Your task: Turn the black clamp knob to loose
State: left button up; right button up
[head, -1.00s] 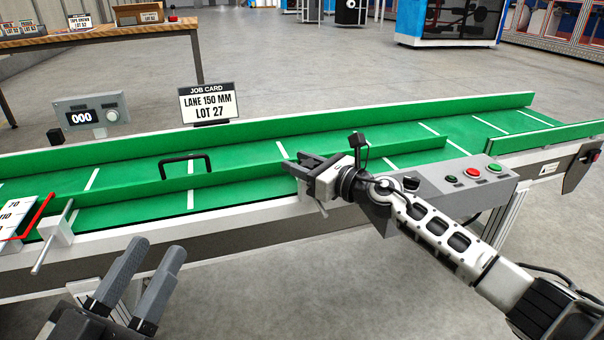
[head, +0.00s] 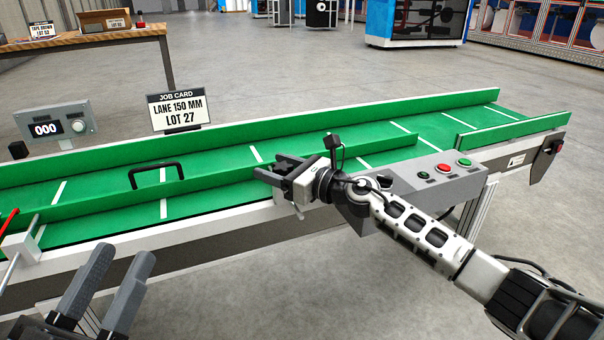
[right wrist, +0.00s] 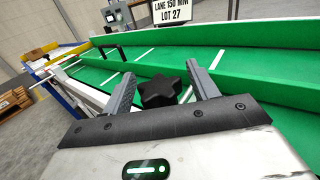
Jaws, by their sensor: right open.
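The black star-shaped clamp knob (right wrist: 157,91) shows in the right wrist view, between the two fingers of my right gripper (right wrist: 163,80). The fingers are apart, one on each side of the knob, and I see gaps beside it. In the head view my right gripper (head: 278,168) is over the near side of the green conveyor (head: 210,195), and it hides the knob. My left gripper (head: 123,258) is at the lower left, in front of the conveyor. Its two grey fingers are apart with nothing between them.
A green guide rail (head: 225,185) with a black handle (head: 157,175) runs along the belt. A grey control box (head: 410,185) with red and green buttons is right of my right gripper. The job card (head: 177,109) reads lane 150 mm. A counter (head: 55,125) shows 000.

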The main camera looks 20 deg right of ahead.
pick_arm(q)
notch_tip(320, 180, down, 2)
jog(key=shift+f+n+g+y+p, duration=0.25)
jog(key=shift+n+g+y+p, duration=0.4)
jog(key=shift+n, duration=0.45)
pick_arm(e)
jog(key=v, duration=1.5)
jog(key=shift+s+d, duration=0.1)
